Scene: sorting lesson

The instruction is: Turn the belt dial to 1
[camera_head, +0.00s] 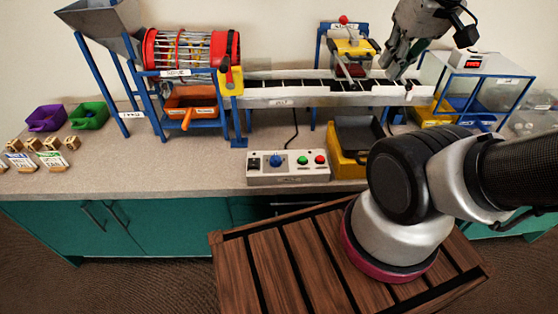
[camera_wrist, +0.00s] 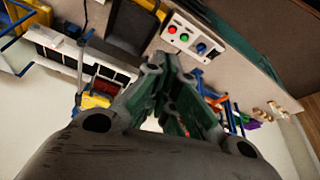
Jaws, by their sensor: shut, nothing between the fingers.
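The control box (camera_head: 288,179) is a pale panel at the front of the counter. It carries a blue dial (camera_head: 275,160), a green button (camera_head: 302,160) and a red button (camera_head: 320,159). The blue dial also shows in the wrist view (camera_wrist: 201,48); its setting is too small to read. The belt (camera_head: 330,90) runs behind the box. My gripper (camera_head: 392,72) is shut and empty above the right part of the belt, behind and to the right of the control box, well apart from the dial. Its fingers also show in the wrist view (camera_wrist: 173,64).
A hopper (camera_head: 100,20) and red drum (camera_head: 190,50) stand at the left. A dark-topped yellow bin (camera_head: 345,165) is just right of the control box. A clear case (camera_head: 485,85) stands at the right.

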